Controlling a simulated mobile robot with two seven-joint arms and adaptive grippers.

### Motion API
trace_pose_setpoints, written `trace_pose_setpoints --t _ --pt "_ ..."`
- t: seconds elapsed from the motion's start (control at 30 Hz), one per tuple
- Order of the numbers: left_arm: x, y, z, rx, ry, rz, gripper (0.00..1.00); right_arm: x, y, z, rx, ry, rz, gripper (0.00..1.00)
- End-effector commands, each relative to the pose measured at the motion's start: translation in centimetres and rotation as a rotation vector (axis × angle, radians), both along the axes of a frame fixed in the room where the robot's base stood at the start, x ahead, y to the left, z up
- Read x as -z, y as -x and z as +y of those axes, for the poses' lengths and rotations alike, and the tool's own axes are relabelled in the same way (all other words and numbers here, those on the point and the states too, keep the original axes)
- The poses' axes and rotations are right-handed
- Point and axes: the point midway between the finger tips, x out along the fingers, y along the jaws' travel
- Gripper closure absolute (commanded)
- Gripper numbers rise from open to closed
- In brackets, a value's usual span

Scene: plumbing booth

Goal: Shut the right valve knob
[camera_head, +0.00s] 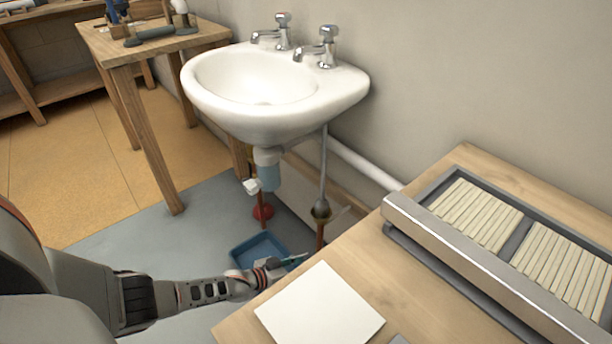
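Two pipes run down below the white sink (262,105). A dark round knob (321,209) sits on the right pipe, and a red knob (262,212) sits low on the left pipe. My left arm reaches in from the left, and its gripper (292,261) is low, below the dark knob and apart from it in the picture. The gripper is small and partly behind the table edge, so its finger opening is unclear. My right gripper is not in view.
A blue tray (259,250) lies on the floor beside my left gripper. A wooden table (400,290) with a white sheet (319,309) and a slatted case (480,225) fills the right front. A wooden workbench (150,50) stands left of the sink. Grey floor is open between them.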

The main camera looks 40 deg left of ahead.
Motion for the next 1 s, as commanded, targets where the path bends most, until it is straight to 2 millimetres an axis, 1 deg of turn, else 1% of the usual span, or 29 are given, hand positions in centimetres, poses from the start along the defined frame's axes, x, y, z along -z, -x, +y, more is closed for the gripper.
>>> trace_pose_setpoints --t 0.17,0.4,0.7,1.0 --pt "-0.15 -0.05 -0.14 -0.003 -0.082 -0.013 0.93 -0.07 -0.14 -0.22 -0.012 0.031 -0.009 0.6" --pt "0.0 0.07 -0.24 -0.003 -0.259 -0.035 0.93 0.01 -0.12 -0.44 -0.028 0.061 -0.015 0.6" --pt "0.24 0.22 -0.2 -0.002 -0.46 -0.061 0.93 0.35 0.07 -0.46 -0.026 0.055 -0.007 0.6" --pt "0.2 0.18 -0.19 0.0 -0.566 -0.076 0.93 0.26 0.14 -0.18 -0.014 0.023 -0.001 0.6"
